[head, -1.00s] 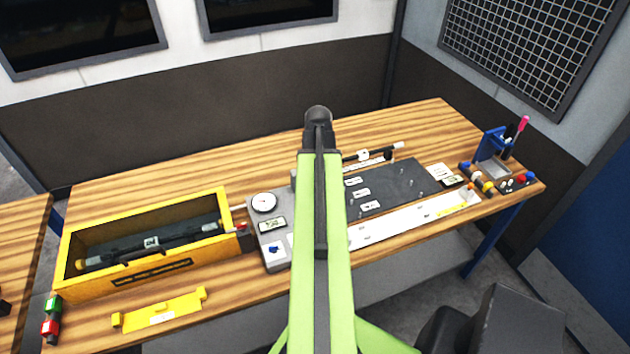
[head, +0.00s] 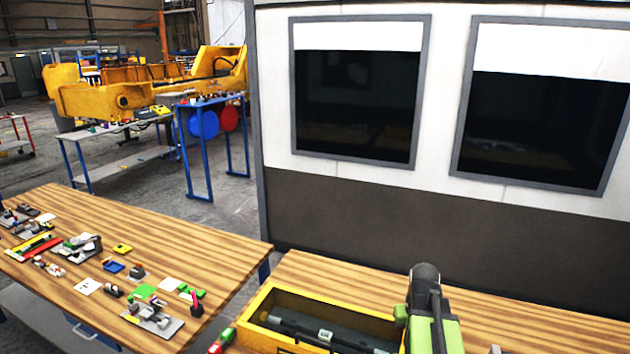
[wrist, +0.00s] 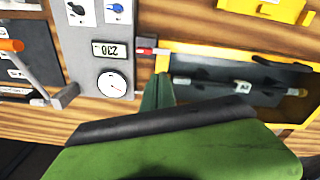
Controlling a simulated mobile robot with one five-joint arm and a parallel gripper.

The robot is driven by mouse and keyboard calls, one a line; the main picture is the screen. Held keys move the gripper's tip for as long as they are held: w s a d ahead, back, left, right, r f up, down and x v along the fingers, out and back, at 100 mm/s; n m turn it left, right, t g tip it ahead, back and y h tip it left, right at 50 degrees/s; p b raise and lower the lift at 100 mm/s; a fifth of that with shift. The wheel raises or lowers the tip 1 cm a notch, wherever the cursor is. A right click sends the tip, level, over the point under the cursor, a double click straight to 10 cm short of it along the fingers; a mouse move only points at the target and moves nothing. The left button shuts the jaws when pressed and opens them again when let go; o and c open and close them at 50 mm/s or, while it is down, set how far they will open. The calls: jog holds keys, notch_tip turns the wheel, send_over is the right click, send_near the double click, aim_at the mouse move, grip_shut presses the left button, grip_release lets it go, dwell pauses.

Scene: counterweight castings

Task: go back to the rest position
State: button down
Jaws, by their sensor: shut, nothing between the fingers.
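My gripper (wrist: 158,92) shows green in the wrist view, shut and empty, above the bench. Beyond its tip are the edge of a yellow box (wrist: 215,48) and a grey panel (wrist: 88,45) with a round dial and a small display. The gripper appears apart from both, though its exact height is unclear. In the head view my green arm rises at the lower right, over the right end of the yellow box (head: 262,303). The gripper's fingertips cannot be made out there. A dark bar-shaped part (head: 310,332) lies inside the box.
A second wooden bench (head: 60,215) with several small parts stands at the left. Red and green blocks (head: 222,340) sit beside the yellow box. A wall with two dark windows (head: 357,95) rises behind. Open floor (head: 225,215) lies between the benches and the farther tables.

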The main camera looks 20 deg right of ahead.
jog(key=w+a+n, duration=0.2)
jog(key=a, duration=1)
jog(key=w+a+n, duration=0.1)
jog(key=w+a, duration=0.2)
jog(key=a, duration=1)
jog(key=s+f+b, duration=0.1)
jog(key=f+b, duration=1)
jog(key=s+a+f+b, duration=0.1)
jog(key=f+b, duration=0.5)
jog(key=shift+s+a, duration=0.1)
jog(key=shift+s, duration=0.2)
jog(key=shift+r, duration=0.25)
